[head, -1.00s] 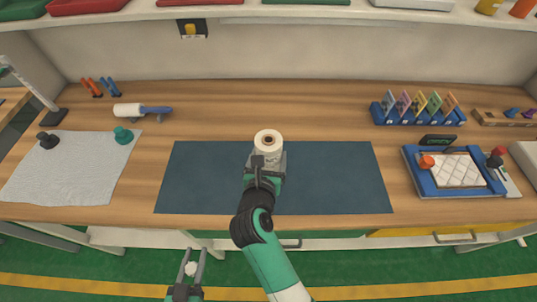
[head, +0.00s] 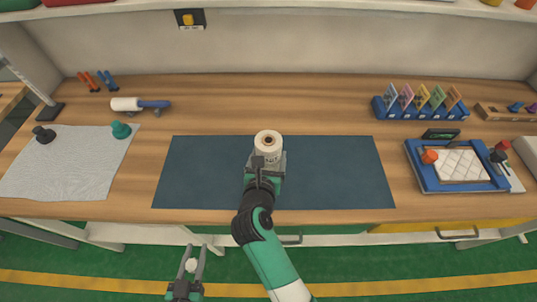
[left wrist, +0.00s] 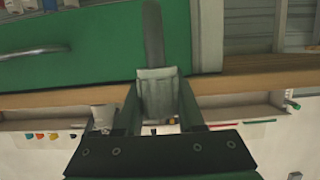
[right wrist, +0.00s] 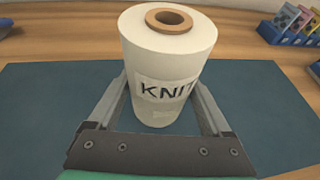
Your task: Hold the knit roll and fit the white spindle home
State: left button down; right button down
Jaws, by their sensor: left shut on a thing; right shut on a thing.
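The knit roll (head: 268,142) is a white upright cylinder with a brown core ring and an open hole on top. It appears to stand on the dark blue mat (head: 340,175). My right gripper (head: 266,178) is shut around its sides; the "KNIT" label on the roll (right wrist: 168,65) faces the right wrist camera. My left gripper (head: 191,264) is shut on the white spindle (head: 191,265), in front of the bench and apart from the roll. In the left wrist view, the spindle's pale body (left wrist: 158,92) sits between the fingers, with a grey rod extending upward.
A grey cloth (head: 65,170) with dark and teal knobs lies at left. A white roller with a blue handle (head: 140,105) is behind it. A blue tray (head: 430,180) with a quilted pad and a blue card rack (head: 420,112) stand at right. The mat is otherwise clear.

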aim_at(268, 165)
jog(key=shift+f+b, duration=1.2)
jog(key=shift+f, duration=0.95)
grip_release()
jog(key=shift+f, duration=0.1)
jog(key=c, duration=1.1)
jog(key=shift+o, duration=0.2)
jog(key=o, duration=1.1)
jog(key=shift+c, duration=0.2)
